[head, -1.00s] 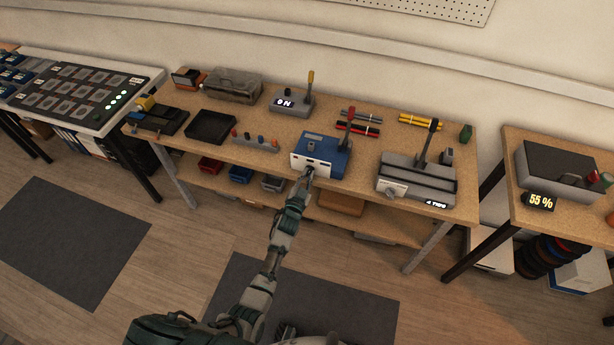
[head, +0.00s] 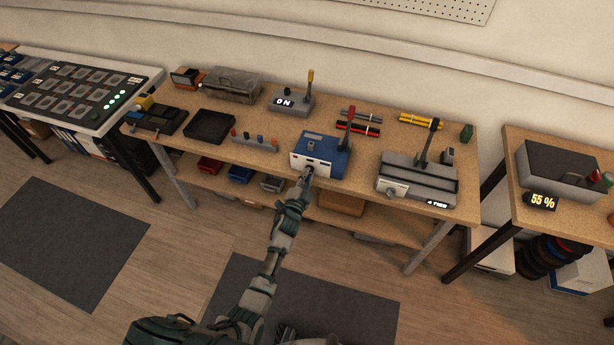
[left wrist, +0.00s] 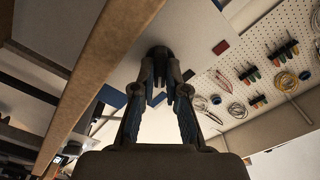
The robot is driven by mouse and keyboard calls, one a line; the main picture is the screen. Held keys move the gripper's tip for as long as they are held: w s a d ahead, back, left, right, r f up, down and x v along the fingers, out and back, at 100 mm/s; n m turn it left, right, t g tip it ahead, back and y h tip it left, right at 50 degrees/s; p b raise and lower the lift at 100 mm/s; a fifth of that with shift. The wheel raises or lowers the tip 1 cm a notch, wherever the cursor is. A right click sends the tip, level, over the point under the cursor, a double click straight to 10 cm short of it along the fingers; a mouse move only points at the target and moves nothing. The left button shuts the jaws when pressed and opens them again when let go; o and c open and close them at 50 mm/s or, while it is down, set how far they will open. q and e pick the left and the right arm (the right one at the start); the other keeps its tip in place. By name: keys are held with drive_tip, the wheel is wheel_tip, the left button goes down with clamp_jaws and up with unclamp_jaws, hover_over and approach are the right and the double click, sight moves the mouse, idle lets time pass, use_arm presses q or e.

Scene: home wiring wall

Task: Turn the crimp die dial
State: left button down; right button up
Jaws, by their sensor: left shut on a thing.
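The blue crimp machine (head: 325,158) with a white front panel and a red-handled lever stands at the front edge of the middle bench. Its dark round dial (left wrist: 160,53) shows in the left wrist view between my fingertips. My left gripper (head: 308,170) reaches up to the white front panel, and in the left wrist view (left wrist: 162,72) its two fingers close on the dial. In the head view the gripper hides the dial, and I cannot read its setting.
A grey machine (head: 416,178) with a lever and a small front knob stands to the right. The bench edge (head: 230,152) runs just beside my left gripper. A pegboard with tools (left wrist: 265,75) shows behind.

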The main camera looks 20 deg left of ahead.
use_arm(q)
drive_tip(key=shift+s+d+f, duration=0.1)
drive_tip(key=shift+f, duration=0.05)
drive_tip(key=c, duration=1.2)
unclamp_jaws()
drive_tip(key=shift+c, duration=0.2)
drive_tip(key=shift+o, duration=0.2)
drive_tip(key=s, duration=1.1)
drive_tip(key=shift+s, duration=0.4)
